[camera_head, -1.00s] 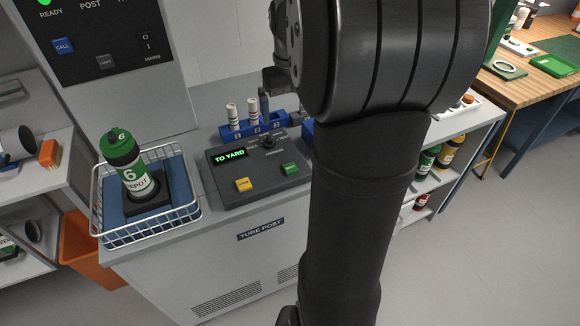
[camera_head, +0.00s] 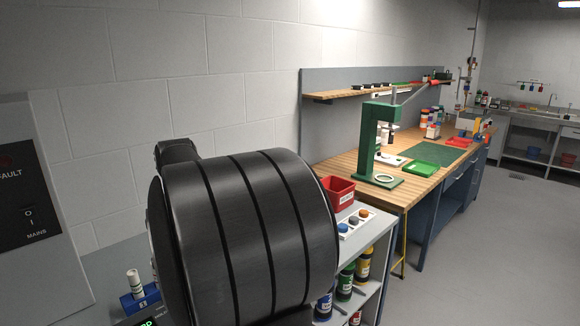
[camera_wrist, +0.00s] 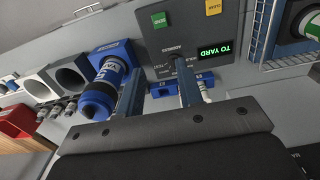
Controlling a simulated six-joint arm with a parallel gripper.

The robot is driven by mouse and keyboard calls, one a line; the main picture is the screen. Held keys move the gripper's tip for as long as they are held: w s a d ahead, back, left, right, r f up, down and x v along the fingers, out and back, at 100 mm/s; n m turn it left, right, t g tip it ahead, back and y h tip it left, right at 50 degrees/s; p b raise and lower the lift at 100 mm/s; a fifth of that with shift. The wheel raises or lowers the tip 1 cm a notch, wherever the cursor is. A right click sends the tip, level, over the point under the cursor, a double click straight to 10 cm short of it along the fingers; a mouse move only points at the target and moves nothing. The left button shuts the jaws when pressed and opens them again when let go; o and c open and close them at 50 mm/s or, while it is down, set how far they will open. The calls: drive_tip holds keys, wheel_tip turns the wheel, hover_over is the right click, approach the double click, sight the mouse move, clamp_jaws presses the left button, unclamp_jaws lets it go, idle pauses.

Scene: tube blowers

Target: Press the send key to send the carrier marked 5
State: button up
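In the wrist view, the control panel (camera_wrist: 192,30) carries a green key (camera_wrist: 159,19), a yellow key (camera_wrist: 213,6), a dark selector knob (camera_wrist: 178,58) and a lit display (camera_wrist: 217,52) reading TO YARD. My gripper (camera_wrist: 158,78) looks open, its two blue-grey fingers apart and pointing at the panel's near edge, with nothing seen between them. I cannot tell whether a finger touches the knob. In the head view my arm hides the gripper and most of the panel.
A wire basket (camera_wrist: 262,35) with a green-and-white carrier (camera_wrist: 298,18) is at the wrist view's upper right. A blue rack (camera_wrist: 168,88) with white tubes lies close to the fingers. Grey round openings (camera_wrist: 70,80) and a red bin (camera_wrist: 14,122) are at left.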

clamp_jaws()
idle(1.2)
